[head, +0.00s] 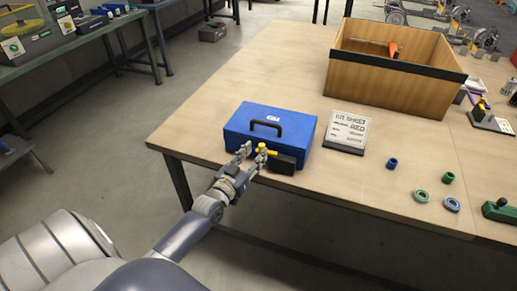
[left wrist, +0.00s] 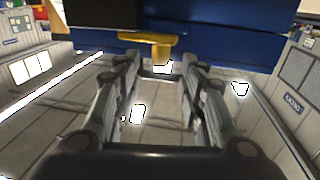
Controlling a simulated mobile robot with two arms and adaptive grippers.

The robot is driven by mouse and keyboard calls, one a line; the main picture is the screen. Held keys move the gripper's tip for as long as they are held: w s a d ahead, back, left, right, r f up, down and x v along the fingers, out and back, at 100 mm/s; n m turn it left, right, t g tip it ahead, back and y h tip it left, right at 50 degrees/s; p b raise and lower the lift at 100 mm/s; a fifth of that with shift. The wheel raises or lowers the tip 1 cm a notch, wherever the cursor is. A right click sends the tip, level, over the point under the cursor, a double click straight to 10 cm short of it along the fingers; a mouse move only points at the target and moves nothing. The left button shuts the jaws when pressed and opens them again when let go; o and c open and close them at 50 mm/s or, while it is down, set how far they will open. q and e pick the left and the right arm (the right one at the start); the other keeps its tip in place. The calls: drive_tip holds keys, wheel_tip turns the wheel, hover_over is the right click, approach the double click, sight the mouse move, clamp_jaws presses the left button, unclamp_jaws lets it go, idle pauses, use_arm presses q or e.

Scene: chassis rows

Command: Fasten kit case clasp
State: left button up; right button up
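The blue kit case (head: 290,122) stands shut near the table's front left edge, with a black handle (head: 266,127) on its lid. Its front also fills the top of the left wrist view (left wrist: 225,48). A yellow clasp (head: 264,149) is on the case's front, beside a black block (head: 282,163). In the left wrist view the clasp (left wrist: 160,45) is T-shaped. My left gripper (head: 253,152) is at the case's front, at the clasp. Its fingers (left wrist: 160,68) are apart, with the clasp just ahead of the gap; I cannot tell whether they touch it. My right gripper is out of view.
The wooden table (head: 240,85) has free room behind the case. A sign (head: 347,130) stands close to the case's right. A large open wooden box (head: 390,85) is at the back. Blue and green rings and cylinders (head: 421,196) lie at the front right.

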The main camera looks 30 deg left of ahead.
sight(260, 147)
use_arm(q)
drive_tip(key=shift+w+a, duration=0.1)
drive_tip(key=shift+w, duration=1.45)
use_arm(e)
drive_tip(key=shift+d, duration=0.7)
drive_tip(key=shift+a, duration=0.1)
use_arm(q)
clamp_jaws()
drive_tip(key=shift+w+a+f+m+h+b, duration=0.15)
drive_tip(key=shift+m+h+b, duration=0.15)
drive_tip(key=shift+h+b, duration=0.3)
drive_tip(key=shift+a+m+h+b, duration=0.1)
drive_tip(key=shift+m+h+b, duration=0.35)
drive_tip(key=shift+b, duration=0.5)
drive_tip(key=shift+r, duration=0.2)
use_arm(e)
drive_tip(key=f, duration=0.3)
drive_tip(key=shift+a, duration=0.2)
